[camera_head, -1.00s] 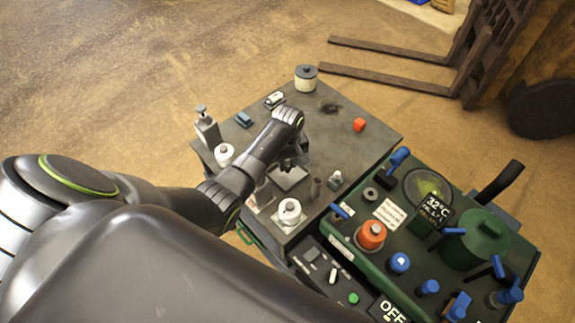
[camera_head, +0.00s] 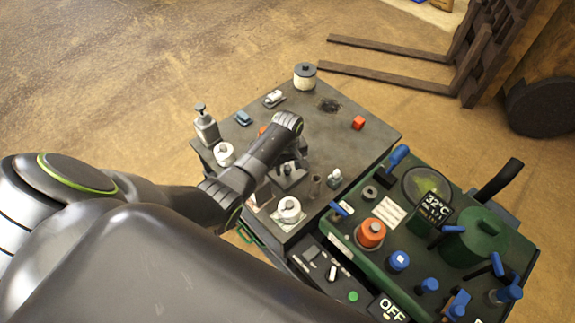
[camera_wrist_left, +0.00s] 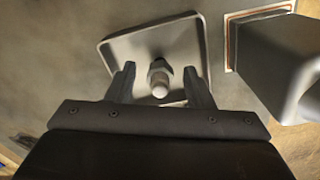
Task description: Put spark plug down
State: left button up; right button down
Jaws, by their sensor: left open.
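The spark plug (camera_wrist_left: 159,80) shows in the left wrist view as a small metal piece with a hex part and a pale rounded end. It is over a square grey tray (camera_wrist_left: 125,48), and it seems to stand on it, seen nearly end-on. My left gripper (camera_wrist_left: 160,82) is open, with one finger on each side of the plug and a visible gap on both sides. In the head view the left gripper (camera_head: 290,163) is low over the dark bench, above the small tray (camera_head: 289,180); the plug cannot be made out there. My right gripper is not in view.
The bench (camera_head: 345,150) holds a white-lidded jar (camera_head: 289,209), a dark cylinder (camera_head: 315,187), a bottle (camera_head: 207,127) and a red cube (camera_head: 358,123). A green machine panel (camera_head: 415,235) with blue levers adjoins at right.

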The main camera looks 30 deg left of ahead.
aim_at(288, 164)
pick_arm(q)
jog(key=shift+r, duration=0.6)
notch_tip(288, 164, up, 11)
dwell(0.5)
